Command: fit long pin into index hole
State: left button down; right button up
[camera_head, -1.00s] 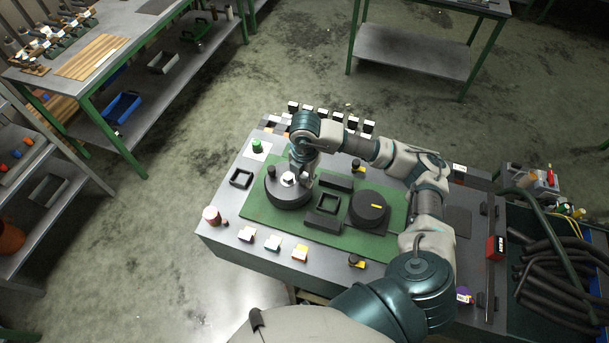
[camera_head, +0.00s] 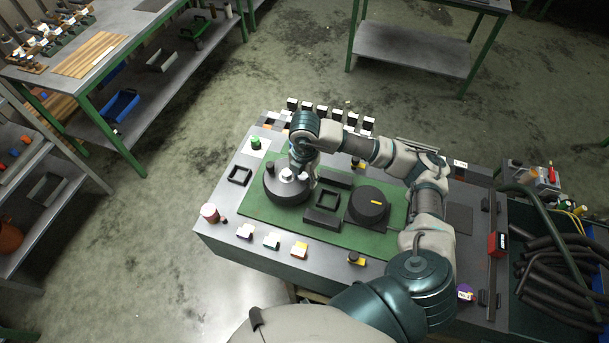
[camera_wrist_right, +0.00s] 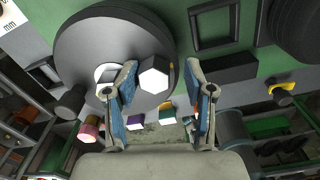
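A dark round base (camera_head: 284,191) stands on the left part of the green mat (camera_head: 230,211). In the wrist view the round base (camera_wrist_right: 85,45) carries a dark hexagonal post with a pale top (camera_wrist_right: 154,75) and a pale round spot (camera_wrist_right: 107,72). My right gripper (camera_head: 299,176) is over this base. In the wrist view the right gripper (camera_wrist_right: 163,70) has its fingers apart, with the hexagonal post showing between the tips, closer to the left finger. No grip on it shows. I cannot tell which part is the long pin, and the index hole is not clearly visible. My left gripper is out of view.
Colored blocks (camera_head: 272,241) and a pink cylinder (camera_head: 209,213) line the front. Black hoses (camera_head: 560,270) fill a bin at right.

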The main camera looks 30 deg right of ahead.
jog(key=shift+w+a+r, duration=0.1)
jog(key=shift+r, duration=0.3)
notch_tip(320, 180, up, 11)
jog(key=shift+d, duration=0.2)
dwell(0.5)
